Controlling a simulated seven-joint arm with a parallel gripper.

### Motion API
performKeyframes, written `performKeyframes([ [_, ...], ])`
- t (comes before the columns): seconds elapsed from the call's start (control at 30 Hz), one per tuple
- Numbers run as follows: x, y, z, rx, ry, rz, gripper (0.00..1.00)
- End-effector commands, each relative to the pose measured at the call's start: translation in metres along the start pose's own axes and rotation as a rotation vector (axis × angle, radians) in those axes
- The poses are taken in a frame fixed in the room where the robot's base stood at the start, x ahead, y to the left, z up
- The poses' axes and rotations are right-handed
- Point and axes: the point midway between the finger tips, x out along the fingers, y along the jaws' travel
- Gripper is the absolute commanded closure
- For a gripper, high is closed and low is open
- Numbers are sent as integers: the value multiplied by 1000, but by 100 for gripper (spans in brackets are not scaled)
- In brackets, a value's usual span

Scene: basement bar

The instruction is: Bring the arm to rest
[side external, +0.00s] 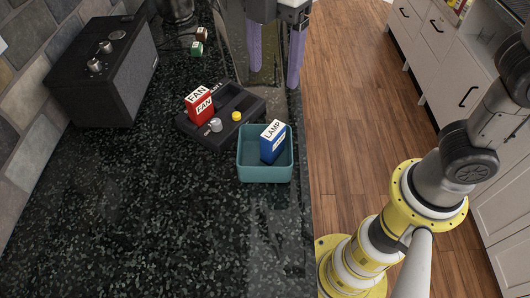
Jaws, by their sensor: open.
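My gripper (274,78) is at the top of the side external view, with two long purple fingers spread apart and pointing down. It is open, and I see nothing held between the fingers. It is above and behind the black panel and the teal bin, near the counter's right edge. My arm's yellow and grey links show at the right; the top of the gripper is cut off by the frame.
On the dark speckled counter (130,220), a black panel (245,103) bears a red FAN block (200,106), grey knob and yellow button. A teal bin (265,174) holds a blue LAMP block (272,146). A black speaker box (105,70) stands left. The front counter is clear.

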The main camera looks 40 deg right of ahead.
Motion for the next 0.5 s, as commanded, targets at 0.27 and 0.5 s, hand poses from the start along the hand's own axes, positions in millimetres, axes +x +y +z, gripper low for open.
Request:
performKeyframes([
  [0.27, -28, -6, 45, 115, 28, 72, 30],
  [0.5, -34, -75, 130, 526, 77, 219, 30],
])
